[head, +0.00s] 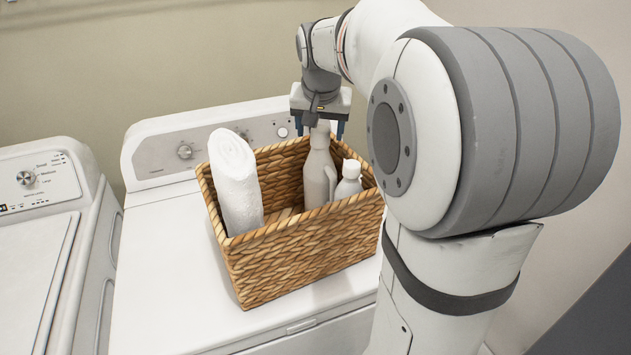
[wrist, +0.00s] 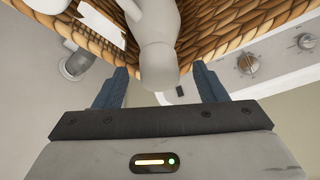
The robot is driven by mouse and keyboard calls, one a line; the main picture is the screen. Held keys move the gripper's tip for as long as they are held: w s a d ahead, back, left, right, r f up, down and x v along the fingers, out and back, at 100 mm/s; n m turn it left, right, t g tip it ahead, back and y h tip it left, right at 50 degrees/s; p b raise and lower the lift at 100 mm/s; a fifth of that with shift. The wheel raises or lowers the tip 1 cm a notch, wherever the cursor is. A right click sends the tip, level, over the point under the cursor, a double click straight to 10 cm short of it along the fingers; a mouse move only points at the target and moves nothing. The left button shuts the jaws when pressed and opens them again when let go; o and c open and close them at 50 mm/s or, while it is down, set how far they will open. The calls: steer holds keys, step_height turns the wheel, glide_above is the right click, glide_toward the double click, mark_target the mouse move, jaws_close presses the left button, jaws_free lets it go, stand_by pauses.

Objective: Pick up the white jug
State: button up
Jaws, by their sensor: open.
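The white jug (head: 318,172) stands upright in the wicker basket (head: 300,262), with its handle on the right side. My gripper (head: 322,133) is above the basket, pointing down at the jug's top. In the wrist view the jug (wrist: 157,52) shows its top between the two blue fingers of my gripper (wrist: 161,70). The fingers are spread, with a gap visible on each side of the jug. The jug's base is hidden by the basket's front wall.
A white rolled towel (head: 236,185) leans in the basket's left side. A smaller white bottle (head: 348,181) stands just right of the jug. The basket sits on a white washer (head: 165,262) with a raised control panel behind. Another white machine (head: 32,250) is at left.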

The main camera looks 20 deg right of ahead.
mark_target(319, 171)
steer(key=x, duration=0.3)
steer(key=shift+f, duration=0.25)
jaws_close()
stand_by(0.5)
steer(key=shift+r, duration=0.1)
